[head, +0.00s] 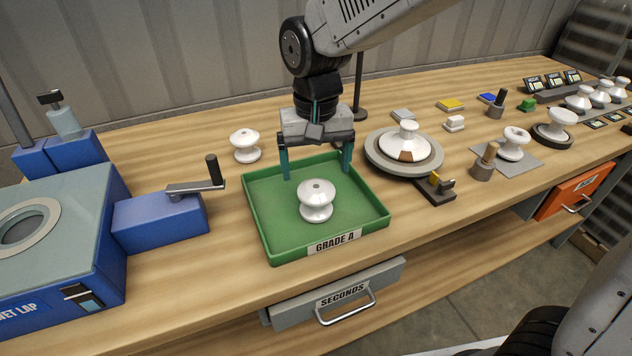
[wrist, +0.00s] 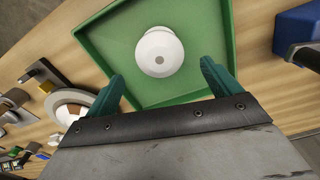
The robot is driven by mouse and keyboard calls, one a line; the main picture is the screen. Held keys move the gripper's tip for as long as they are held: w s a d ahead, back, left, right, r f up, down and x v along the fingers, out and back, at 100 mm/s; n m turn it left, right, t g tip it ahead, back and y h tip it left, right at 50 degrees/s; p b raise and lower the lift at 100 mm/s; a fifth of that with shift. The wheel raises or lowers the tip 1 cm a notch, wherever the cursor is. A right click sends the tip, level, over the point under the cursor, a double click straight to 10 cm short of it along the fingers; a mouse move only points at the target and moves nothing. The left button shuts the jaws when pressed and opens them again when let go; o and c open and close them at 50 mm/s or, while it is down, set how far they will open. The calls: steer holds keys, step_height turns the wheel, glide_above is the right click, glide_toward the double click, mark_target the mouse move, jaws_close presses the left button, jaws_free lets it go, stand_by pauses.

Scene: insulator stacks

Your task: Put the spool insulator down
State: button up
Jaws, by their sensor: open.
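A white spool insulator (head: 317,200) stands upright in the green tray (head: 272,229) labelled GRADE A, near the tray's middle. My gripper (head: 317,174) is open and empty above the back part of the tray, with its two teal fingers spread apart. In the wrist view the insulator (wrist: 160,52) lies beyond the fingertips (wrist: 163,68), with nothing between the fingers. Green tray floor shows around it. Another white spool insulator (head: 245,145) stands on the bench just behind and left of the tray.
A blue crank box (head: 160,219) and wet lap machine (head: 60,240) stand left of the tray. A round turntable with a white insulator (head: 404,153) stands close on the right. A grey SECONDS drawer (head: 340,292) sits below the front edge. More insulators (head: 513,144) stand further right.

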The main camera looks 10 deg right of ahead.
mark_target(317, 186)
steer(key=shift+d+r, duration=0.1)
steer(key=shift+r, duration=2.6)
steer(key=s+d+r, duration=0.3)
steer(key=s+d, duration=0.4)
steer(key=d, duration=0.4)
steer(key=s+d+f+m+t, duration=0.1)
steer(key=s+d+f, duration=0.1)
steer(key=s+d, duration=0.7)
steer(key=shift+s+d, duration=0.3)
steer(key=shift+s, duration=1.65)
